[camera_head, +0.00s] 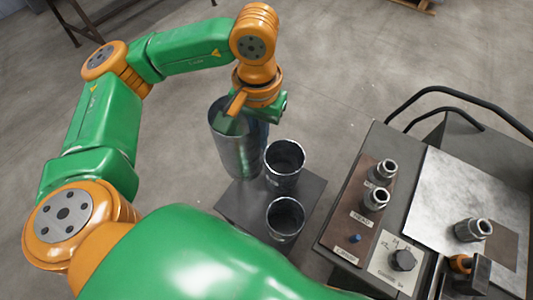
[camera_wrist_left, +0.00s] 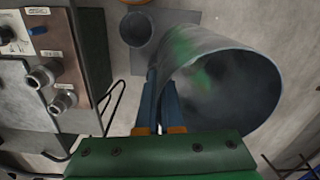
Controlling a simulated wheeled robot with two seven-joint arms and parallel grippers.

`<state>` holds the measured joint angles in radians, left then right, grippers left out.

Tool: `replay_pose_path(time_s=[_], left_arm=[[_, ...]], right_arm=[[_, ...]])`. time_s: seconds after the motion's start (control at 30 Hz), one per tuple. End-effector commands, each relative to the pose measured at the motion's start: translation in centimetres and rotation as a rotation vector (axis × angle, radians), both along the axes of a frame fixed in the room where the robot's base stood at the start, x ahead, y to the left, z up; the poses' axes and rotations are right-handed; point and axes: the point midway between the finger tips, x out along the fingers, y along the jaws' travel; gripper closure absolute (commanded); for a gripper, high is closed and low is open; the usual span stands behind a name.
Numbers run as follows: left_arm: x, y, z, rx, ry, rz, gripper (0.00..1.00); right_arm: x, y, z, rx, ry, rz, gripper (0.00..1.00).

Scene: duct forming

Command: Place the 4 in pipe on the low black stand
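A large shiny metal pipe (camera_head: 240,154) stands upright at the back left edge of the low dark stand (camera_head: 314,192); whether its bottom rests on anything is hidden. It also shows in the left wrist view (camera_wrist_left: 235,90) with its open end facing the camera. My left gripper (camera_head: 232,112) is at its top rim, and its two blue fingers (camera_wrist_left: 161,105) close on the pipe wall. Two smaller pipes, one behind (camera_head: 285,167) and one in front (camera_head: 285,219), stand upright on the stand. Their labels are too small to read. My right gripper is not in view.
A workbench (camera_head: 341,205) with several metal fittings, a knob (camera_head: 403,260) and a pale metal plate (camera_head: 445,205) stands right of the stand. A black tube rail (camera_head: 450,92) curves along its back. The floor behind the pipes is clear.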

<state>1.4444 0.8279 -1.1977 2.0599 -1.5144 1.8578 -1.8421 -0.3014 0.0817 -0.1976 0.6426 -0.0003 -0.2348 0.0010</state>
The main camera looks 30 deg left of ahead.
Motion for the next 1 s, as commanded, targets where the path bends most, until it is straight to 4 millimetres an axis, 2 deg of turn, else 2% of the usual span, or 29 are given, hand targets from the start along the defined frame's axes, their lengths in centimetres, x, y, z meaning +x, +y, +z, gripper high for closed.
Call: replay_pose_path(time_s=[0.03, 0.27, 0.37, 0.47, 0.57, 0.6, 0.7, 0.83, 1.0], left_arm=[[0.4, 0.0, -2.2, -0.001, 0.002, 0.03, 1.0], [2.4, 0.1, -7.6, 0.001, 0.003, 0.209, 1.0], [3.4, 0.3, -10.7, 0.003, 0.005, 0.306, 1.0], [4.6, 0.6, -14.9, 0.004, 0.007, 0.43, 1.0], [6.0, 1.1, -20.7, 0.006, 0.01, 0.596, 1.0], [6.6, 1.3, -23.2, 0.005, 0.011, 0.672, 1.0], [7.8, 2.1, -28.3, 0.008, 0.012, 0.848, 1.0], [8.7, 2.8, -32.5, 0.009, 0.014, 1.011, 1.0], [9.0, 3.3, -34.8, 0.012, 0.014, 1.102, 1.0]], right_arm=[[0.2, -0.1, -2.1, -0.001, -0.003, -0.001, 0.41], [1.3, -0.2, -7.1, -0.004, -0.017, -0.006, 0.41], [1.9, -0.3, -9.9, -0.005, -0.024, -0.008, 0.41], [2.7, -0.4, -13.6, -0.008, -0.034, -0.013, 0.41], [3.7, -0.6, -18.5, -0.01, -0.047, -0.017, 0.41], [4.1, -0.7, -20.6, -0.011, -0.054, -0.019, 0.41], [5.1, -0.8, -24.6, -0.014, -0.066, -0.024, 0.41], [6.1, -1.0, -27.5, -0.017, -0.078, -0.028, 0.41], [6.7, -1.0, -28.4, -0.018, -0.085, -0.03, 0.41]])
